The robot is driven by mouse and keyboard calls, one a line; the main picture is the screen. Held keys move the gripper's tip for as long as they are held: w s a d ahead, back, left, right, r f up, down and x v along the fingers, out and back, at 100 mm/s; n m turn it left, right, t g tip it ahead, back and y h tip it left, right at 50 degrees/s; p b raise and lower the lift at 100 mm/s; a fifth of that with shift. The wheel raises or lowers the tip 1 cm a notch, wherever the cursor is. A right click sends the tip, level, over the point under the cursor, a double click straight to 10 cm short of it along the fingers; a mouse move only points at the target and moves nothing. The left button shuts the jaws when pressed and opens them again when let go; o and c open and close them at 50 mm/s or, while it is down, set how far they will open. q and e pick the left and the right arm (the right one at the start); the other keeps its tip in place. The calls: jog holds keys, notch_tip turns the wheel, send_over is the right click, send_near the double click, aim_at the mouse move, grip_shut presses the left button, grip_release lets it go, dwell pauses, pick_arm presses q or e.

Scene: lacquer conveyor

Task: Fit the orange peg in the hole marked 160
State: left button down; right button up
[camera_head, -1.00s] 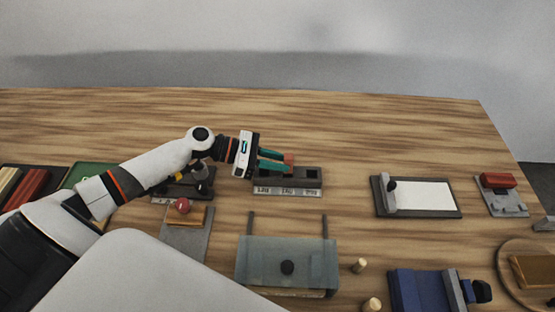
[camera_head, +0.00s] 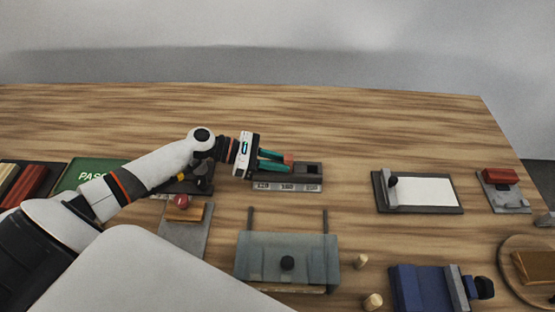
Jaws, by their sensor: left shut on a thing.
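The dark block with holes (camera_head: 312,184) stands mid-table, with a label strip along its front edge. The middle label (camera_head: 287,187) reads 160. My left gripper (camera_head: 283,161) reaches in from the left over the block, its green fingers shut on the small orange-red peg (camera_head: 289,158). The peg is over the middle part of the block. The fingers cover the middle and left holes, so I cannot tell whether the peg's lower end is in a hole. The right hole (camera_head: 313,168) shows empty. My right gripper is not in view.
A board with a white sheet (camera_head: 425,192) lies to the right. The table behind the block is clear.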

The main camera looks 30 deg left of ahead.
pick_arm(q)
jog(key=shift+f, duration=0.35)
jog(key=c, duration=1.2)
grip_release()
jog(key=shift+f, duration=0.1)
jog(key=shift+s+f, duration=0.15)
jog(key=shift+s, duration=0.05)
jog(key=b+v, duration=0.1)
jog(key=v, duration=1)
jog(key=shift+w+r+b, duration=0.2)
jog(key=shift+b, duration=0.2)
jog(key=shift+s+a+r, duration=0.15)
jog(key=shift+a+r, duration=0.1)
jog(key=shift+a, duration=0.25)
